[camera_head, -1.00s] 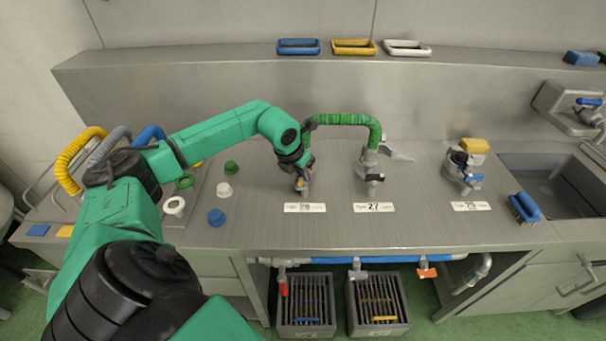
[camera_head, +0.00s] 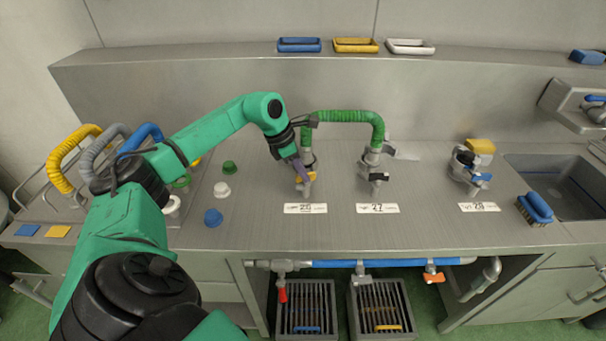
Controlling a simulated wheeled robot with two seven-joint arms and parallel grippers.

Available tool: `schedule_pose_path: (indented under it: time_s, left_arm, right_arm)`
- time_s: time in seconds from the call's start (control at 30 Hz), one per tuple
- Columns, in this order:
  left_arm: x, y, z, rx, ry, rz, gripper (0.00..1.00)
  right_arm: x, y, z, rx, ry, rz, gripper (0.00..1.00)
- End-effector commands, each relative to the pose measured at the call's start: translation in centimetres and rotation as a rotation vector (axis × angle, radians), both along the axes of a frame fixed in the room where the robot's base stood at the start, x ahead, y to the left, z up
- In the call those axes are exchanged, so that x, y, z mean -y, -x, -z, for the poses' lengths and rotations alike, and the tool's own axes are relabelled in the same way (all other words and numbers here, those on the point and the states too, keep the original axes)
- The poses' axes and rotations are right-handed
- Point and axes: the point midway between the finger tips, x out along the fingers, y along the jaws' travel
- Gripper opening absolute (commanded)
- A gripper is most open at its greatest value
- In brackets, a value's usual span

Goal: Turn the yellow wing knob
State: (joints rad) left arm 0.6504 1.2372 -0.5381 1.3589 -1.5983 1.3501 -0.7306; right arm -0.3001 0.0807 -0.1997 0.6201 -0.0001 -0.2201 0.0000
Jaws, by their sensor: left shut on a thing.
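The yellow wing knob (camera_head: 312,176) is on the leftmost bench valve, behind the left label plate; only part of it shows beside my fingers. My left gripper (camera_head: 302,174) comes down from the upper left, tilted, and is shut on the knob. The fingers hide much of the knob and part of the valve body. A green hose (camera_head: 345,116) arches from this valve to the middle valve (camera_head: 376,175), which has a black knob. My right gripper is not in view.
A valve with a blue knob (camera_head: 480,177) stands further right, near a blue brush (camera_head: 535,208) and a sink (camera_head: 560,185). Loose caps, one of them blue (camera_head: 213,217), lie left of the gripper. The bench front between the labels and edge is clear.

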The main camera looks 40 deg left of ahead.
Motion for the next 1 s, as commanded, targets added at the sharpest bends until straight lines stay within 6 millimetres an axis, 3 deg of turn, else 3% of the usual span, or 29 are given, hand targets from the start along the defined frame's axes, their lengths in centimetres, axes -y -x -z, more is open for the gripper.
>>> schedule_pose_path:
  time_s: [0.4, 0.93, 1.0]
  left_arm:
    - [-0.05, -0.06, 0.11, -0.004, 0.0, 0.206, 0.0]
    - [-0.1, -0.04, 0.15, -0.004, -0.002, 0.234, 0.0]
    - [-0.1, -0.04, 0.15, -0.005, -0.002, 0.233, 0.32]
  right_arm:
    - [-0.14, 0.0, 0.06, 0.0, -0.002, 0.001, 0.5]
    - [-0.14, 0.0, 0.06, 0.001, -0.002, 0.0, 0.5]
    - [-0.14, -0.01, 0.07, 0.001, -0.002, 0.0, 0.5]
